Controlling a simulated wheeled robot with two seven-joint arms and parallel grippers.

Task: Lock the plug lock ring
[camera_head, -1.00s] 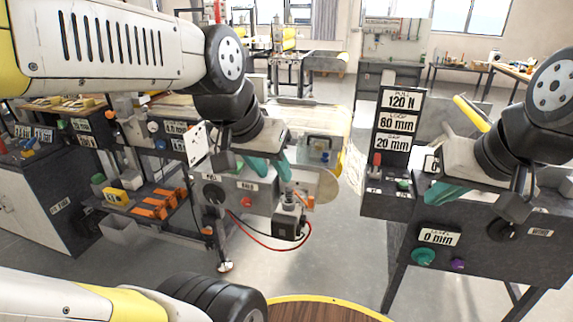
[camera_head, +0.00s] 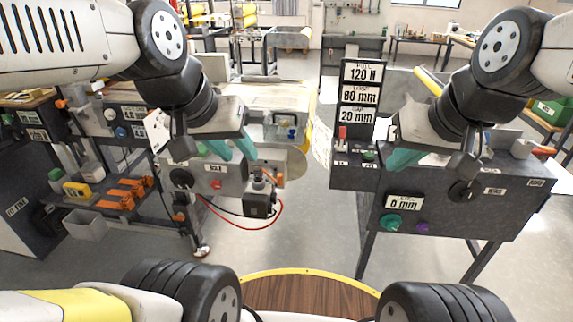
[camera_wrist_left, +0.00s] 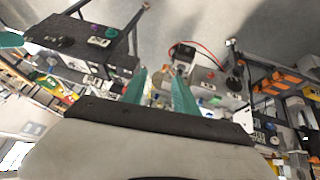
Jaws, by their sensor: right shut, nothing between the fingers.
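The likely plug and its lock ring (camera_head: 260,184) sit on top of a dark box (camera_head: 257,204) on the front of the left machine, with red and black cables beside it. The ring is too small to make out, and I cannot tell its lock position. The dark box also shows in the left wrist view (camera_wrist_left: 184,50). My left gripper (camera_head: 236,150) is above and behind the plug in the picture, its teal fingers apart and empty. Its fingers (camera_wrist_left: 160,92) also show in the left wrist view.
The right console (camera_head: 450,215) carries a green knob (camera_head: 390,222) and a sign tower (camera_head: 360,95). A shelf with orange parts (camera_head: 125,193) stands at the left. A round wooden top (camera_head: 310,292) is at the bottom. Open floor (camera_head: 310,225) lies between the machines.

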